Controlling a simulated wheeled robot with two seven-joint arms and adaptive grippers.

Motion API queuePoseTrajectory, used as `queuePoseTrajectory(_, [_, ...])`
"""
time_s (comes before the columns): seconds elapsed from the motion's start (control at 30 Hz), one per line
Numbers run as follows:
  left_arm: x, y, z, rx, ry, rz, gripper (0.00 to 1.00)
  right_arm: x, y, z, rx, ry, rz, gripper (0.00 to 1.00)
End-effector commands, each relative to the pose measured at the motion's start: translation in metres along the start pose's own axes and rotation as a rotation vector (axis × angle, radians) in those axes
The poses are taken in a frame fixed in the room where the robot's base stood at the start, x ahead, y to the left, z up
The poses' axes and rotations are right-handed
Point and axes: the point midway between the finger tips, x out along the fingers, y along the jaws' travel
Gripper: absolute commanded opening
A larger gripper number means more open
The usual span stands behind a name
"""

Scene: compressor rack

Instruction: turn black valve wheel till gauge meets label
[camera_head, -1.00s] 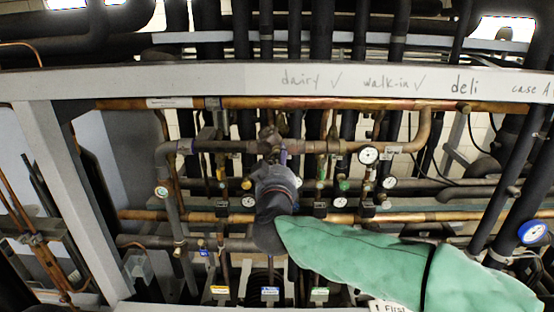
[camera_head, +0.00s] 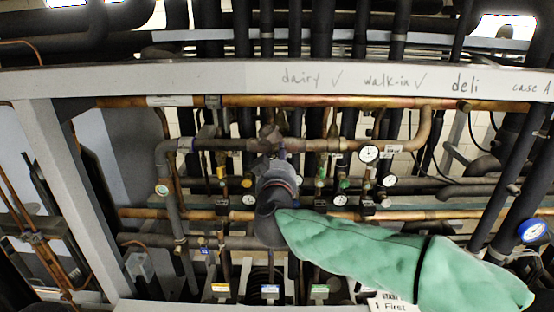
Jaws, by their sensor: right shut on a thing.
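My right gripper (camera_head: 270,143) reaches up from the lower right in a green sleeve, with a dark grey wrist. It is shut on the black valve wheel at the upper copper pipe. The wheel is mostly hidden by the gripper and wrist, so its turn angle cannot be read. A round white gauge (camera_head: 369,154) sits on the pipe to the right, with a small white label (camera_head: 393,149) just beside it. The needle is too small to read surely. My left gripper is not in view.
A grey beam (camera_head: 230,80) with handwritten names crosses above the pipes. Smaller gauges (camera_head: 389,181) and valves crowd the rack around the wrist. A grey upright (camera_head: 70,190) stands at left. A blue-rimmed gauge (camera_head: 532,231) is at far right. Free room is tight.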

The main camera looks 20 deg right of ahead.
Motion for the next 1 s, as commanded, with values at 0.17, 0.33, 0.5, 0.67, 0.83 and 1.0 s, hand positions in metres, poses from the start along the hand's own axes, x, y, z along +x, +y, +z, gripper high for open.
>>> queuePoseTrajectory(0.17, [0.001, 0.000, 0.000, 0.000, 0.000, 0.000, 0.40, 0.000, -0.002, 0.007, 0.055, -0.012, -0.002, 0.07])
queuePoseTrajectory(0.33, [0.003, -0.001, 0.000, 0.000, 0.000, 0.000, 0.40, 0.000, -0.003, 0.008, 0.165, -0.014, -0.002, 0.07])
queuePoseTrajectory(0.5, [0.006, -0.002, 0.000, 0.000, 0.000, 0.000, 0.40, 0.000, -0.005, 0.009, 0.297, -0.015, -0.002, 0.07])
queuePoseTrajectory(0.67, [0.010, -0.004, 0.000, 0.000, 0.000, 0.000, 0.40, 0.000, -0.006, 0.010, 0.416, -0.017, -0.003, 0.07])
queuePoseTrajectory(0.83, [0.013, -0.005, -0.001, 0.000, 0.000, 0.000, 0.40, 0.000, -0.007, 0.011, 0.520, -0.019, -0.002, 0.07])
queuePoseTrajectory(1.0, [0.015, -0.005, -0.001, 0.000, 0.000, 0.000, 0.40, 0.000, -0.007, 0.011, 0.589, -0.021, -0.003, 0.07])
